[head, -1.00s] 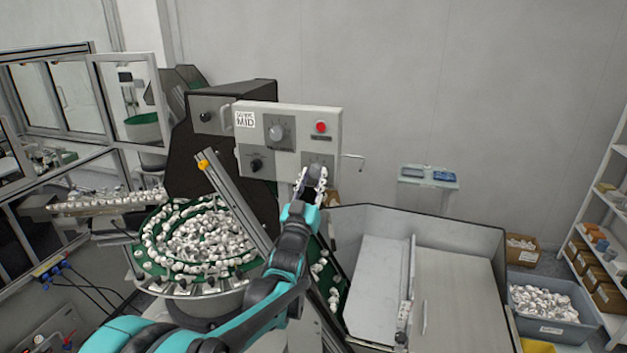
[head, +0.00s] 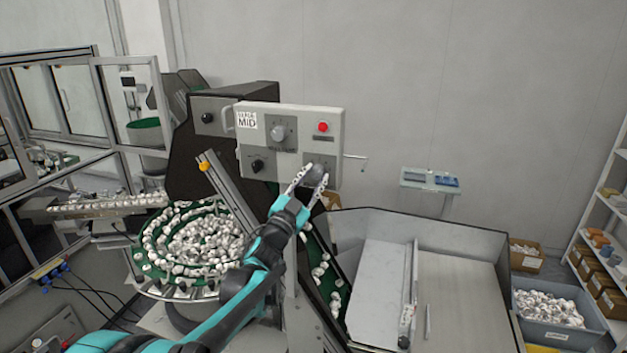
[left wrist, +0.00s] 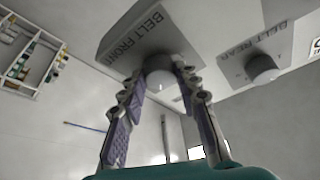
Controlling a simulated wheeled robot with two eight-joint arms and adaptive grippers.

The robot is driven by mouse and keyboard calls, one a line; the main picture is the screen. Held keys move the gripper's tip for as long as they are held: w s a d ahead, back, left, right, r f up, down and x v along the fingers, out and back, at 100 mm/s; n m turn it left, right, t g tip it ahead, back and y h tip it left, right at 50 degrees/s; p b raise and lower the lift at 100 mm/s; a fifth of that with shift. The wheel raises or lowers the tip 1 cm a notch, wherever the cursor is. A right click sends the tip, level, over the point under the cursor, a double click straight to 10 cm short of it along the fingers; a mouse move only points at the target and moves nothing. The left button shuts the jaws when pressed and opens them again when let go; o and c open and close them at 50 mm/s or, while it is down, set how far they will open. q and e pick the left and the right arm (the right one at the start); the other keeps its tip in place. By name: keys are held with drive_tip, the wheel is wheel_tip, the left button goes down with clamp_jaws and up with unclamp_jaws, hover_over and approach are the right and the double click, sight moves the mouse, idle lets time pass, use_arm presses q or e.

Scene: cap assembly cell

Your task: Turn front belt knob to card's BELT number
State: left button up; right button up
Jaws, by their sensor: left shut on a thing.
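The front belt knob (left wrist: 160,70) is a rounded grey knob under the label BELT FRONT in the left wrist view. In the head view it is a dark round shape (head: 317,171) at the lower right of the light grey control panel (head: 330,145). My left gripper (head: 313,177) has one finger on each side of the knob and is shut on it. The fingers also show around it in the left wrist view (left wrist: 163,80). The knob's scale and pointer cannot be read. A white card (head: 247,121) on the panel shows MID; its smaller line is unreadable. My right gripper is not in view.
The BELT REAR knob (left wrist: 262,68) sits beside the front one. A bowl of white caps (head: 195,245) stands at left, a metal hopper (head: 460,260) at right.

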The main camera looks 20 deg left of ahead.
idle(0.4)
use_arm(q)
drive_tip(key=o, duration=1.2)
drive_tip(key=shift+c, duration=0.2)
drive_tip(key=shift+s, duration=0.15)
drive_tip(key=v, duration=1.1)
drive_tip(key=shift+s, duration=0.4)
drive_tip(key=shift+f, duration=0.15)
